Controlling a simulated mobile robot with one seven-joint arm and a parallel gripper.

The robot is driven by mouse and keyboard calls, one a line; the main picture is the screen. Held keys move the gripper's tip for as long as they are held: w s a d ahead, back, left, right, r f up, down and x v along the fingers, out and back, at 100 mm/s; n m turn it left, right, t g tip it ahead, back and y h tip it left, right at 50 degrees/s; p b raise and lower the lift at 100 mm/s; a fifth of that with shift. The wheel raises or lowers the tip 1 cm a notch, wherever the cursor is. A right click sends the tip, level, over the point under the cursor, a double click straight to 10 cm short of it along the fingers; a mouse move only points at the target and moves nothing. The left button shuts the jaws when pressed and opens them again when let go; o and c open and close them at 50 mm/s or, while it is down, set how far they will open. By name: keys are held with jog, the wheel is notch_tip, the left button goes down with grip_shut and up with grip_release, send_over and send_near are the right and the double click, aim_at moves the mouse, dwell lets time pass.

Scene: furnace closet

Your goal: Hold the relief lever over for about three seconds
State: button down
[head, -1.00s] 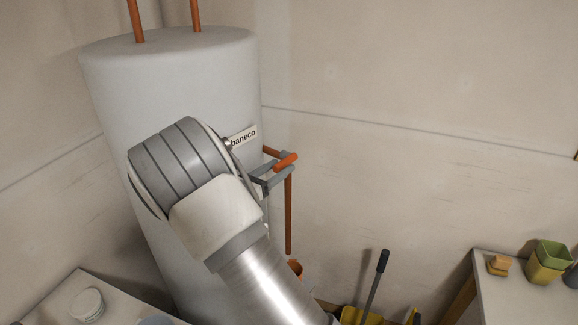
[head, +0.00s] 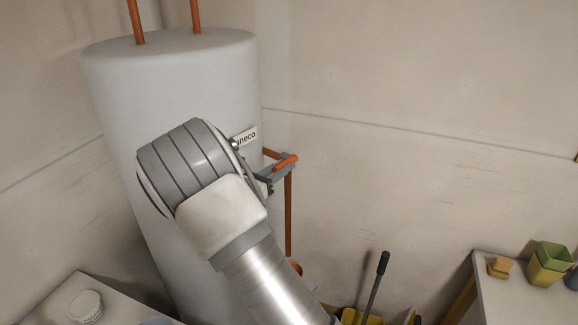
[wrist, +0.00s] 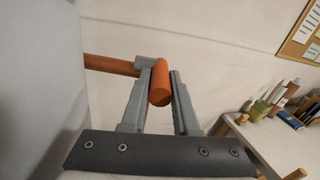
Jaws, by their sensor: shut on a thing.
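A narrow gap shows between the lever and the right finger from this angle. My arm hides part of the valve there.
The pale tank (head: 180,75) stands in the corner, with an orange pipe (head: 288,215) running down beside the lever. A table with a green and yellow pot (head: 546,262) is at right. A yellow container and dark handle (head: 382,262) stand below.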

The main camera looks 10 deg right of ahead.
jog(key=shift+r+y+p, duration=0.3)
jog(key=shift+r+p, duration=0.1)
jog(key=shift+p, duration=0.6)
jog(key=shift+g+p, duration=0.3)
jog(key=shift+d+r+g+y+p, duration=0.1)
jog(key=shift+r+g+y+p, duration=0.15)
jog(key=shift+y+p, duration=0.6)
jog(key=shift+f+g+p, duration=0.2)
jog(key=shift+g+p, duration=0.05)
jog(key=shift+p, duration=0.15)
jog(key=shift+r, duration=0.15)
jog(key=shift+r, duration=0.25)
jog(key=shift+g+y, duration=0.7)
jog(key=shift+y, duration=0.15)
jog(key=shift+w+d+r, duration=0.1)
jog(key=shift+r, duration=0.05)
